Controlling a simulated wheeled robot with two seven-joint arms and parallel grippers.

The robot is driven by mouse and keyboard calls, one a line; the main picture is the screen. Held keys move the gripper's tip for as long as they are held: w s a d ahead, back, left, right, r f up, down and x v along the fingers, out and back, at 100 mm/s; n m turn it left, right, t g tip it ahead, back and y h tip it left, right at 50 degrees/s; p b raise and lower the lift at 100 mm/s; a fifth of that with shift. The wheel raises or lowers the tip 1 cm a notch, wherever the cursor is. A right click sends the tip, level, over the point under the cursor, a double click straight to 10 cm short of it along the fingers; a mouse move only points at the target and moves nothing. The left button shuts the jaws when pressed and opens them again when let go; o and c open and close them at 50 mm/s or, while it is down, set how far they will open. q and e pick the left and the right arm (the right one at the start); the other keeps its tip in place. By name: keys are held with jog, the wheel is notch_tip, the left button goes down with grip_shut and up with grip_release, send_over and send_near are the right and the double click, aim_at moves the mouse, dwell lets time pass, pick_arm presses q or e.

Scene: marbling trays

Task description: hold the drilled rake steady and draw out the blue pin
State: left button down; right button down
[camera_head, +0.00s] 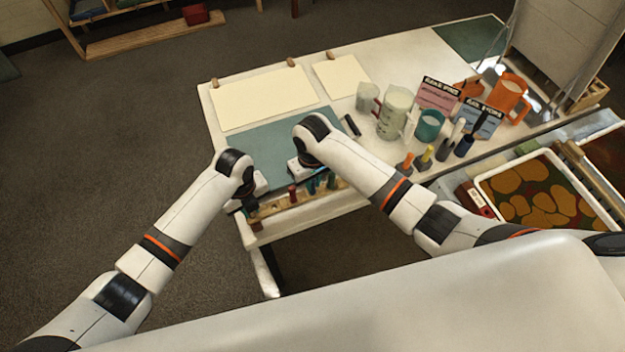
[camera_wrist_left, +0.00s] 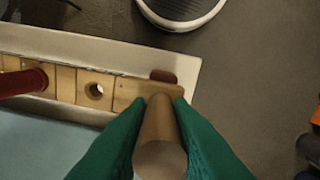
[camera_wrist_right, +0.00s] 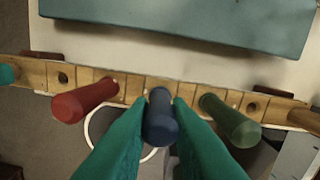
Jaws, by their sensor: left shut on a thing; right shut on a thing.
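The drilled rake (camera_head: 272,207) is a wooden bar with holes, along the near edge of the white table; it crosses the right wrist view (camera_wrist_right: 136,88). My left gripper (camera_wrist_left: 160,103) is shut on the upright wooden peg (camera_wrist_left: 160,135) at the bar's left end. My right gripper (camera_wrist_right: 161,100) is shut on the blue pin (camera_wrist_right: 161,125), between a red pin (camera_wrist_right: 86,100) and a green pin (camera_wrist_right: 230,122). The blue pin's lower end meets the bar; I cannot tell how deep it sits. The red pin also shows in the left wrist view (camera_wrist_left: 22,82).
An empty hole (camera_wrist_left: 97,91) lies between the red pin and the held peg. A blue-grey mat (camera_wrist_right: 200,18) lies behind the rake. Pale paper sheets (camera_head: 262,98) lie behind.

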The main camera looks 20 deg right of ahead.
jog(key=shift+r, duration=0.1)
jog(key=shift+r, duration=2.95)
pick_arm(q)
jog(key=c, duration=1.2)
grip_release()
jog(key=shift+r, duration=0.15)
notch_tip(320, 180, up, 12)
jog(key=shift+f, duration=0.15)
